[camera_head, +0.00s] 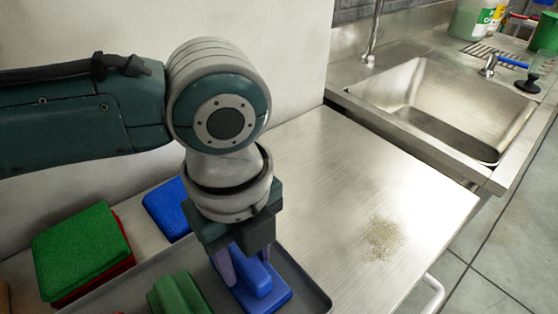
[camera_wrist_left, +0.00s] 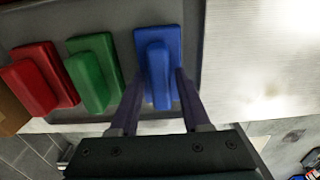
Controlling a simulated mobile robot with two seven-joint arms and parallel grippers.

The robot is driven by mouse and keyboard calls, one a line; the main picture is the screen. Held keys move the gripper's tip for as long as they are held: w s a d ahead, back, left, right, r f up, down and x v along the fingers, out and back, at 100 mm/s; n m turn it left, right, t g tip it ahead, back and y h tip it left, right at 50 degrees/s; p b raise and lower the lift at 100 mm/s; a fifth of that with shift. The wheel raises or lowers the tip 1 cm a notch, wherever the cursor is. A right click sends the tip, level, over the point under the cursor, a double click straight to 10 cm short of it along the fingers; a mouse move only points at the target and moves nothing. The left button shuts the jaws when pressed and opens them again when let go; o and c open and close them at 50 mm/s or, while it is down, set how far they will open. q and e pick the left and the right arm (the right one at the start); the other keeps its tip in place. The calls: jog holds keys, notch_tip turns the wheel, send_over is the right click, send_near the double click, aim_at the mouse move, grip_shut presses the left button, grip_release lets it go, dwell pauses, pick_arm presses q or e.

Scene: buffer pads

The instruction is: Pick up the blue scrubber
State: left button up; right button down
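The blue scrubber (camera_head: 272,297), a flat pad with a raised handle, lies in the grey tray (camera_head: 305,287) at its right end. It also shows in the left wrist view (camera_wrist_left: 158,40). My left gripper (camera_head: 243,270) points down over it. In the left wrist view the two fingers (camera_wrist_left: 160,78) stand apart, one on each side of the raised handle. I cannot tell whether they touch it. The gripper body hides part of the scrubber in the head view. My right gripper is in neither view.
A green scrubber (camera_wrist_left: 95,70) and a red scrubber (camera_wrist_left: 38,78) lie left of the blue one. Behind the tray are a blue pad (camera_head: 165,210) and a green pad (camera_head: 80,245) on red. Bare steel counter (camera_head: 345,180) with brown specks lies right, before a sink (camera_head: 450,105).

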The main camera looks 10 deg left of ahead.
pick_arm(q)
grip_shut()
jog(key=shift+r, duration=0.1)
dwell(0.4)
notch_tip(320, 180, up, 20)
jog(key=p, duration=0.2)
jog(key=shift+p, duration=0.4)
jog(key=shift+c, duration=1.3)
grip_release()
grip_shut()
